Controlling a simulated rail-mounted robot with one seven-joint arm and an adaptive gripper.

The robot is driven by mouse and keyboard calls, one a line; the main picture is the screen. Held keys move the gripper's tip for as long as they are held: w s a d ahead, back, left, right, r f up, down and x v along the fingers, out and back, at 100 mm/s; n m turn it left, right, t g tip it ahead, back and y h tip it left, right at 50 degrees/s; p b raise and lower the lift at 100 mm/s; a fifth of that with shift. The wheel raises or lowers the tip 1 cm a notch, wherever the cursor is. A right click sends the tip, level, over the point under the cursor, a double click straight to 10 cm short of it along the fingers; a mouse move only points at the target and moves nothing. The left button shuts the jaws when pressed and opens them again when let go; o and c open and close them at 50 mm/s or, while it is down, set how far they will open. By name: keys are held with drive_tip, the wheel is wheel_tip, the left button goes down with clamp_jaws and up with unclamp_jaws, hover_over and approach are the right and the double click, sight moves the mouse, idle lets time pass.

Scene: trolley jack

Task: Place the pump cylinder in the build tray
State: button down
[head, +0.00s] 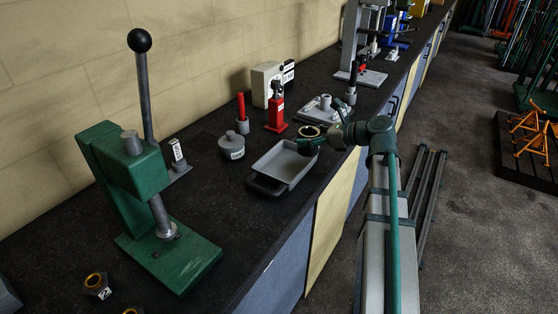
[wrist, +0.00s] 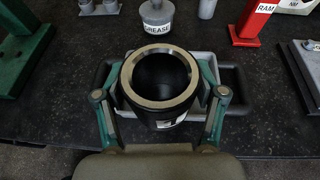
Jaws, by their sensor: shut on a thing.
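The pump cylinder is a black, hollow cylinder (wrist: 160,82) with a pale metal rim and a partly hidden white label. In the wrist view, my gripper (wrist: 162,92) is shut on it, one finger on each side, and its open end faces the camera. In the head view, the cylinder's rim (head: 309,131) shows at my gripper (head: 316,142), at the tray's far right side. The build tray (head: 279,172) is a shallow grey tray with dark handles, empty where visible. In the wrist view the tray (wrist: 234,76) lies behind the cylinder, which hides its middle. I cannot tell the height gap.
A grey grease pot (head: 232,147) and a red ram (head: 276,112) stand behind the tray. A green press (head: 140,190) stands at left. A grey plate with fittings (head: 322,108) lies beyond my gripper.

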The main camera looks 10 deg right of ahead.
drive_tip(key=shift+w+a+f+p, duration=0.3)
drive_tip(key=shift+w+a+f, duration=0.25)
drive_tip(key=shift+a+f, duration=0.75)
drive_tip(key=shift+w+a+f+p, duration=0.35)
drive_tip(key=shift+w+a+f, duration=0.2)
drive_tip(key=shift+a+f, duration=0.7)
drive_tip(key=shift+w+a+f+p, duration=0.3)
drive_tip(key=shift+w+a+f, duration=0.25)
drive_tip(key=shift+a+f, duration=0.95)
drive_tip(key=shift+f, duration=0.55)
drive_tip(key=shift+a+f, duration=0.15)
drive_tip(key=shift+f, duration=0.6)
drive_tip(key=shift+f, duration=0.15)
drive_tip(key=shift+c, duration=0.5)
unclamp_jaws()
drive_tip(key=b+v, duration=0.2)
drive_tip(key=v, duration=1)
